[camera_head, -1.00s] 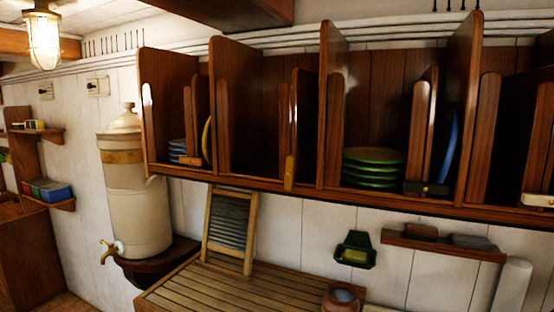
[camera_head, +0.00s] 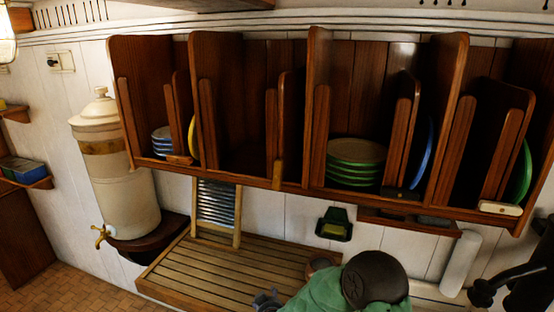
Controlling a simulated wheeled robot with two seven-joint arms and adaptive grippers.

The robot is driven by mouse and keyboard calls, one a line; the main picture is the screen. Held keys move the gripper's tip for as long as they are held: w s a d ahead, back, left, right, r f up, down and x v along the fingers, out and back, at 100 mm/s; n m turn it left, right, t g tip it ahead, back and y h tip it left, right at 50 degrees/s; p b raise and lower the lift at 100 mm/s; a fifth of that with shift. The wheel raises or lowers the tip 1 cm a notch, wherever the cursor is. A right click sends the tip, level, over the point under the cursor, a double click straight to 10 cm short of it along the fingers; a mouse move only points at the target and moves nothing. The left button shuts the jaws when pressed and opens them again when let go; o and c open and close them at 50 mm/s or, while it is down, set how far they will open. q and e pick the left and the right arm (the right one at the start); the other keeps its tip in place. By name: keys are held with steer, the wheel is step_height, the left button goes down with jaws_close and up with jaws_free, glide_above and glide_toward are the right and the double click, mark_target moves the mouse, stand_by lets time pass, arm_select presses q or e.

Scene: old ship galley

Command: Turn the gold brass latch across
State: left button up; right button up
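The gold brass latch (camera_head: 277,173) is a small narrow bar on the front bottom rail of the wooden plate rack (camera_head: 240,182). It stands upright at the lower end of a short divider, beside the empty second bay. A green arm link with a dark round cap, apparently mine, rises at the bottom, well below and right of the latch. A small grey piece shows at its left end, too cut off to tell what it is. I make out no gripper fingers, and nothing touches the latch.
Other latches lie level on the rail: tan (camera_head: 180,160), black (camera_head: 400,193) and cream (camera_head: 500,208). Green plates (camera_head: 355,165) stack in the third bay. Below are a slatted drainboard (camera_head: 220,265), a washboard (camera_head: 217,205) and a brown pot (camera_head: 325,262). A black fixture (camera_head: 510,287) stands at lower right.

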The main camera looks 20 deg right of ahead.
steer(key=w+a+r+m+t+h, duration=0.1)
steer(key=w+r+t+h, duration=0.15)
steer(key=r, duration=0.75)
steer(key=w+r+t+h, duration=0.1)
steer(key=w+r, duration=0.2)
steer(key=r, duration=0.7)
steer(key=m+h, duration=0.5)
glide_toward(279, 173)
steer(key=p+x, duration=0.2)
steer(key=x, duration=0.7)
steer(key=c, duration=1.1)
